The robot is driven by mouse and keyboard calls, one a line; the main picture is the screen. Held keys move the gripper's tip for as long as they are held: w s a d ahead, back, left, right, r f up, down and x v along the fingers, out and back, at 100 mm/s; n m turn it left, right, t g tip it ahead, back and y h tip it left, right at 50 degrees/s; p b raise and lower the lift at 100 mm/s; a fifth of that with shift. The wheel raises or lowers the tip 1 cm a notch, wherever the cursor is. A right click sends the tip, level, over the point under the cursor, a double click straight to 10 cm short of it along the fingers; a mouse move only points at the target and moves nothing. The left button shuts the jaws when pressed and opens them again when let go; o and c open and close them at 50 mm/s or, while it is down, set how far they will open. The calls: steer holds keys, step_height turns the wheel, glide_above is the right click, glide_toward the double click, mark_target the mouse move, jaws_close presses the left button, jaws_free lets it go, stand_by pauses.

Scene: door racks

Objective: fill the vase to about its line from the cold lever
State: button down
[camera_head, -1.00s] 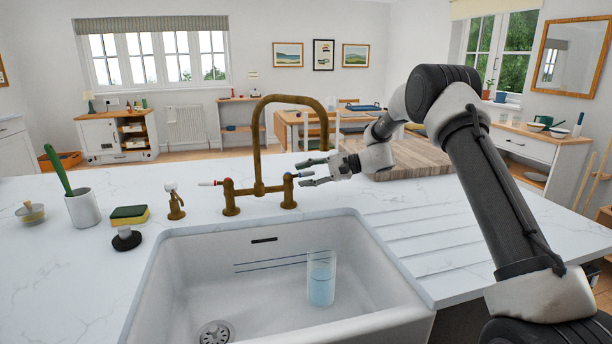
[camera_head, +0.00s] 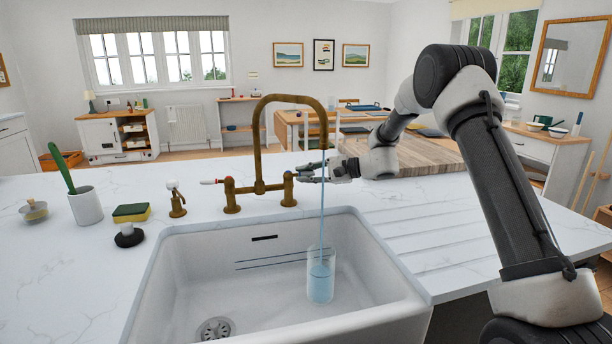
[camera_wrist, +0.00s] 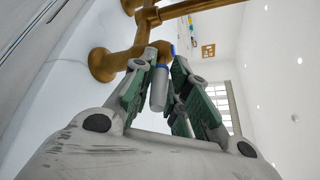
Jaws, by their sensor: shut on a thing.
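The clear glass vase (camera_head: 320,258) stands upright in the sink, under the spout of the brass tap (camera_head: 258,150). It holds pale blue water in its lower part; I cannot make out its line apart from the water's edge. A thin stream of water (camera_head: 322,205) runs from the spout into the vase. My gripper (camera_head: 306,173) is at the tap's right side, shut on the cold lever. In the wrist view the cold lever (camera_wrist: 159,88), grey with blue ends, lies between my gripper's fingers (camera_wrist: 163,78). The red-marked hot lever (camera_head: 209,182) points left, untouched.
The white sink (camera_head: 180,290) has a drain (camera_head: 215,329) at its front left. A brush pot (camera_head: 84,206), sponge (camera_head: 131,212), soap pump (camera_head: 176,200) and dark-based scrubber (camera_head: 129,236) stand left. A wooden board (camera_head: 425,157) lies behind my arm.

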steer(key=c, duration=1.4)
jaws_free()
steer(key=v, duration=1.2)
